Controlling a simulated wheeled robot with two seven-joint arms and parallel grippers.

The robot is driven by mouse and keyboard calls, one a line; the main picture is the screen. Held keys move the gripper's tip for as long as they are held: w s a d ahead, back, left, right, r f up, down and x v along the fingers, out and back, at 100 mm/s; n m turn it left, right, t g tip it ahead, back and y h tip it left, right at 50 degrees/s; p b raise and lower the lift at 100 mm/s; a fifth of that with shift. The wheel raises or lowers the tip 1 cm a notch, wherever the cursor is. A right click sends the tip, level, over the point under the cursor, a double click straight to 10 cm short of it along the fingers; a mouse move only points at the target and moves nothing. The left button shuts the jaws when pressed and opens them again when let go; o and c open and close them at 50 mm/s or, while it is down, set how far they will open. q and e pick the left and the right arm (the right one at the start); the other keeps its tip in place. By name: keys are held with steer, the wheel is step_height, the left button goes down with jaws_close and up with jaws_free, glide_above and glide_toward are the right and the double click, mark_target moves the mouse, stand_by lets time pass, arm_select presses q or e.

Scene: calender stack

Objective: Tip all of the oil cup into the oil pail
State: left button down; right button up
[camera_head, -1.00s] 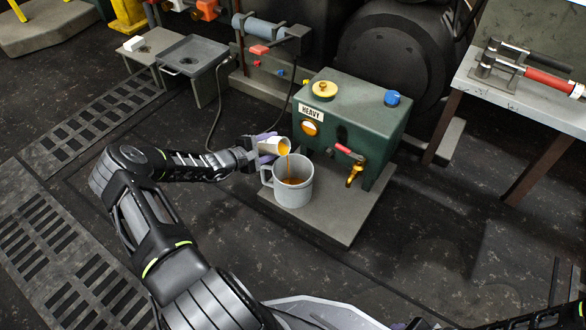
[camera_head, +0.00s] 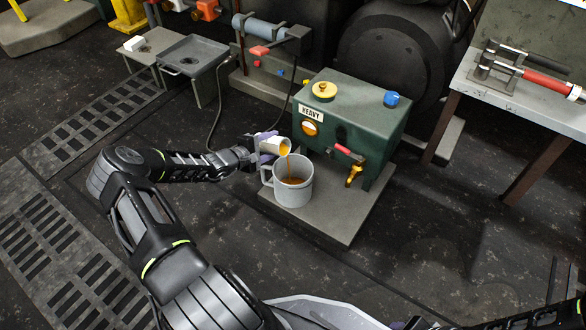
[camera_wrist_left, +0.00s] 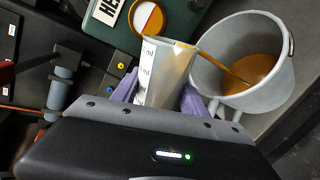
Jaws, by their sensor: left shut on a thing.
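My left gripper (camera_head: 258,150) is shut on the small white oil cup (camera_head: 273,146), which is tilted towards the right over the pail. In the left wrist view the cup (camera_wrist_left: 165,75) shows volume marks and sits between my purple fingers (camera_wrist_left: 158,95). The grey oil pail (camera_head: 293,187) stands upright on a grey slab. A thin amber stream (camera_wrist_left: 222,66) runs from the cup's lip into the pail (camera_wrist_left: 275,97), where amber oil (camera_wrist_left: 255,75) lies at the bottom. Some oil still shows at the cup's mouth. My right gripper does not show clearly.
A green tank (camera_head: 352,120) labelled HEAVY, with a brass tap (camera_head: 354,175), stands right behind the pail on the slab (camera_head: 345,225). A bench (camera_head: 535,95) with red-handled tools is at the right. The floor in front is clear.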

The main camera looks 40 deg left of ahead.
arm_select(q)
steer(key=shift+d+f+m+y+p, duration=0.25)
steer(key=shift+d+m+p, duration=0.4)
steer(key=shift+p, duration=0.85)
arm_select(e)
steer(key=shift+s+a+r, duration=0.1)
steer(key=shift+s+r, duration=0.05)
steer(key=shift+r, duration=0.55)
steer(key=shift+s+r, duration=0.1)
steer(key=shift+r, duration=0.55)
